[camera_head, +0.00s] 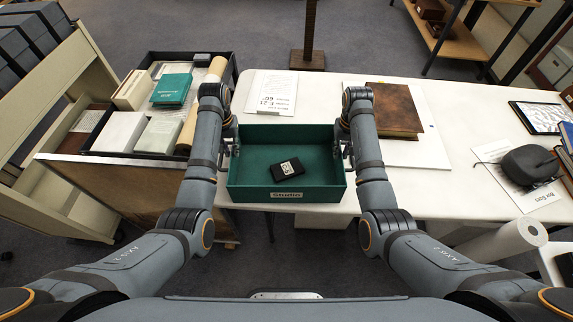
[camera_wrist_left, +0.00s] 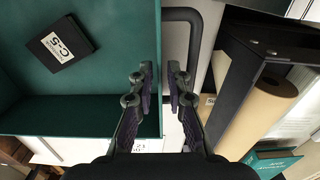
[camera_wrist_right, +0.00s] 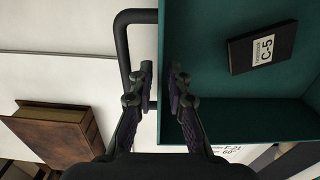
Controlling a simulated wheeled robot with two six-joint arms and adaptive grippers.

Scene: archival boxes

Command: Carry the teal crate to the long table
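The teal crate (camera_head: 240,190) sits level at the front edge of the white long table (camera_head: 455,125), with a label on its near side. A black box (camera_head: 287,170) with a white label lies inside; the left wrist view (camera_wrist_left: 60,45) and right wrist view (camera_wrist_right: 262,47) read C-5. My left gripper (camera_wrist_left: 160,75) straddles the crate's left wall, one finger inside, the other between wall and bar handle (camera_wrist_left: 196,35). My right gripper (camera_wrist_right: 162,75) straddles the right wall the same way, beside its handle (camera_wrist_right: 122,40). Both finger gaps are narrow; I cannot tell whether they press the walls.
A cart at the left carries a black tray (camera_head: 148,60) of boxes and a teal book. A paper sign (camera_head: 272,92) lies behind the crate. A dark object (camera_head: 530,165) lies farther right. Some tabletop right of the crate is clear.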

